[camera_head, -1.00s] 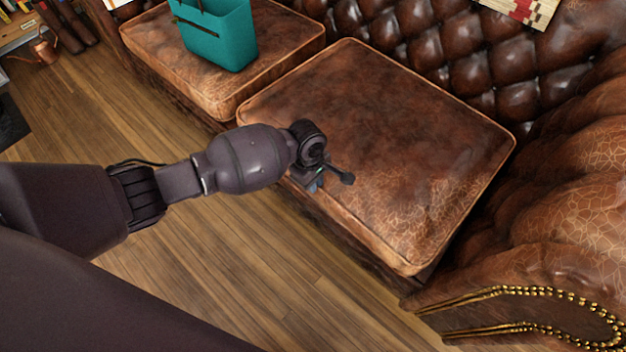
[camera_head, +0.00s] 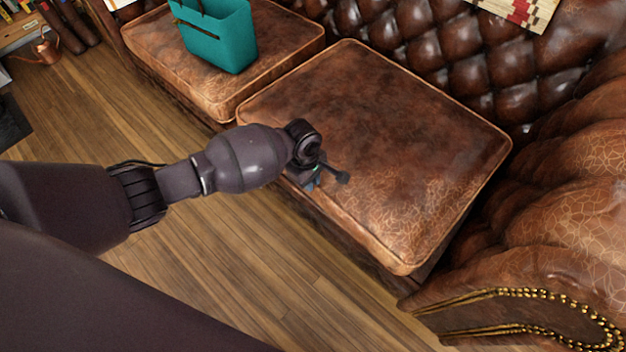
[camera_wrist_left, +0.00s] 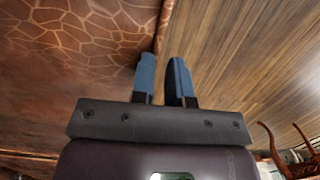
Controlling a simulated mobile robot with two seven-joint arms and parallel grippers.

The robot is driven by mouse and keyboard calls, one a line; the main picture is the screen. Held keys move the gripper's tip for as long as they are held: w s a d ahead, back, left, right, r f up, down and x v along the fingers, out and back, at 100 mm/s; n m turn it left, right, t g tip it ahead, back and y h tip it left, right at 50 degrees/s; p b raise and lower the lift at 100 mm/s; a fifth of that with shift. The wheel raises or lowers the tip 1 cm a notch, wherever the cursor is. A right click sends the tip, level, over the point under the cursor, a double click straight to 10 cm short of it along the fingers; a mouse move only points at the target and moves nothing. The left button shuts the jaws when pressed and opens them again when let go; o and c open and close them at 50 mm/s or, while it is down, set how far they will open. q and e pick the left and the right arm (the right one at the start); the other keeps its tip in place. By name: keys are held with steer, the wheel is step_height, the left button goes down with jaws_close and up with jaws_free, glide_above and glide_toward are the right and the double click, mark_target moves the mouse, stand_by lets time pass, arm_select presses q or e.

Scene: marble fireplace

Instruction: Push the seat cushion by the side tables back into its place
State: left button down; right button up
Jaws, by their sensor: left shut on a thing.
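The brown leather seat cushion (camera_head: 390,140) lies on the sofa, toward the right arm of the sofa. It also shows in the left wrist view (camera_wrist_left: 70,60), its edge running between the fingers. My left gripper (camera_head: 316,184) is at the cushion's front edge, shut on that edge. Its two blue fingers (camera_wrist_left: 163,80) show in the left wrist view, one over the leather and one on the wood floor side. My wrist hides part of the front edge in the head view. My right gripper is not in view. No side table can be made out for sure.
A second brown cushion (camera_head: 280,45) lies to the left, with a teal bag (camera_head: 218,35) on it. The tufted backrest (camera_head: 430,50) rises behind, and a studded, rolled sofa arm (camera_head: 560,240) stands at the right. The wood floor (camera_head: 270,270) in front is clear.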

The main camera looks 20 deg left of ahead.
arm_select(q)
steer(key=shift+w+a, duration=0.2)
steer(key=shift+a, duration=0.25)
steer(key=c, duration=1)
jaws_free()
steer(key=shift+s, duration=0.1)
steer(key=shift+c, duration=0.2)
steer(key=shift+d, duration=0.1)
steer(key=shift+r, duration=0.1)
